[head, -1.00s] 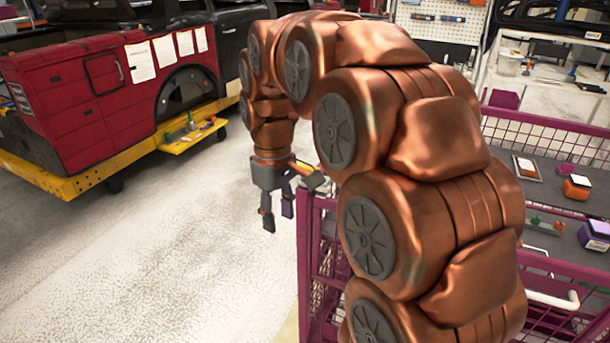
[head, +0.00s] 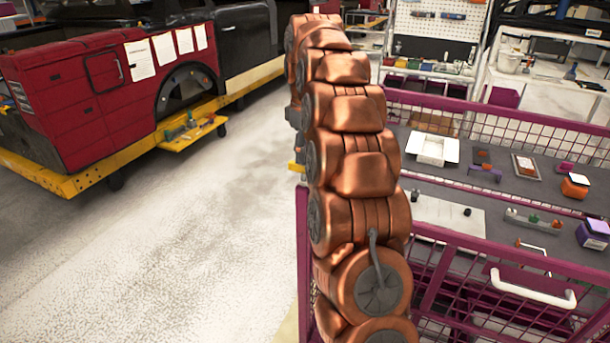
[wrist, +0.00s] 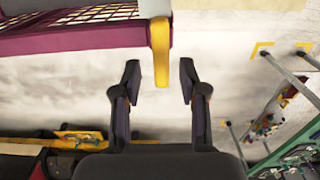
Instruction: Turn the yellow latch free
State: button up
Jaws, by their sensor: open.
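The yellow latch (wrist: 160,48) is a bar hanging from the edge of the purple cart (wrist: 70,40) in the wrist view. Its lower end shows between the two fingertips of my gripper (wrist: 158,82). My gripper is open, with a gap on each side of the latch in the picture. I cannot tell how far apart in depth they are. In the head view a small bit of yellow (head: 296,167) shows at the cart's left edge, beside my arm. My arm hides most of the gripper there.
The cart's grey top holds a white tray (head: 433,149), an orange-and-white box (head: 575,186) and a purple box (head: 594,234). A red truck body (head: 75,85) stands on a yellow dolly (head: 70,183) at left. The floor between is clear.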

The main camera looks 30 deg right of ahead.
aim_at(305, 170)
jog(key=shift+f+p, duration=1.1)
jog(key=shift+f, duration=2.7)
jog(key=shift+c, duration=0.2)
grip_shut()
